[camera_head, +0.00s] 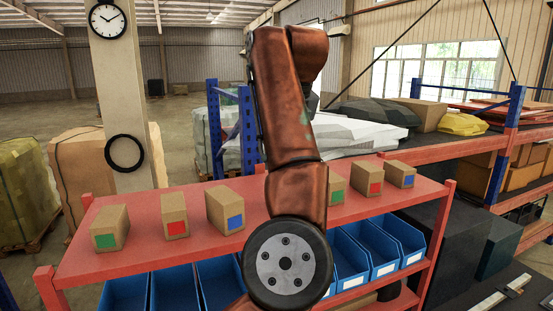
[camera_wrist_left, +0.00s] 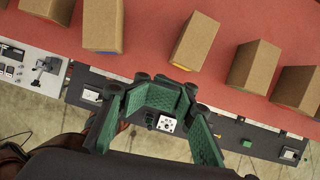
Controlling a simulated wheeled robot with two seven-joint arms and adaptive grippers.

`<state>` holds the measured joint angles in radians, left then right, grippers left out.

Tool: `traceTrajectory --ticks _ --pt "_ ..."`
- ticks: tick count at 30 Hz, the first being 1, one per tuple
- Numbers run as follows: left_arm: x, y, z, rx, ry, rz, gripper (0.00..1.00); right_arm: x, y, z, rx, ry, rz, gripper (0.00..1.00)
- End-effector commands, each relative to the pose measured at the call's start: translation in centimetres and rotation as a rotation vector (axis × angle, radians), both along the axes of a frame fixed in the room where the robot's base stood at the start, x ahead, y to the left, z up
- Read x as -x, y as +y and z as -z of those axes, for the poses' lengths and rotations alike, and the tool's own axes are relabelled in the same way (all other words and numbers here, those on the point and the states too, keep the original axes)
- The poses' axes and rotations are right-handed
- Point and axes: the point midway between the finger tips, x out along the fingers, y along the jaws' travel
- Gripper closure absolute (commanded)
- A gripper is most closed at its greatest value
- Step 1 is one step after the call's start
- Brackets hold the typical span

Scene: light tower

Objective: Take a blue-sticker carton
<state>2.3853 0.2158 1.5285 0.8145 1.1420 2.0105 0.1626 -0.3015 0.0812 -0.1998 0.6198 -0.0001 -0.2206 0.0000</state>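On the red shelf top (camera_head: 430,192), a carton with a blue sticker (camera_head: 224,208) stands upright left of the arm link. A second blue-sticker carton (camera_head: 399,172) stands at the right end. A green-sticker carton (camera_head: 110,226) and a red-sticker carton (camera_head: 173,213) stand at the left. Another green-sticker carton (camera_head: 337,189), partly hidden by my arm, and a red-sticker carton (camera_head: 367,177) stand right of it. In the left wrist view, my left gripper (camera_wrist_left: 158,122) is open and empty, apart from the cartons. My right gripper is not in view.
Blue bins (camera_head: 218,283) hang below the shelf top. A large arm link of mine covers the shelf's middle. A pillar (camera_head: 125,80) with a clock (camera_head: 107,20) and wrapped pallets stand behind. A red-and-blue rack (camera_head: 505,125) stands at the right.

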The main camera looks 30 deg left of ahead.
Motion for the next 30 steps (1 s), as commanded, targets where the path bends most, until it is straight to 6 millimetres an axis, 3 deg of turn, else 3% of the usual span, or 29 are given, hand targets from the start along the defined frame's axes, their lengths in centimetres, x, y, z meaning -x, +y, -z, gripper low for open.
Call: traceTrajectory --ticks 30 --pt "0.00 0.04 0.00 0.000 0.000 0.000 0.20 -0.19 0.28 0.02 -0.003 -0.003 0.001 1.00"
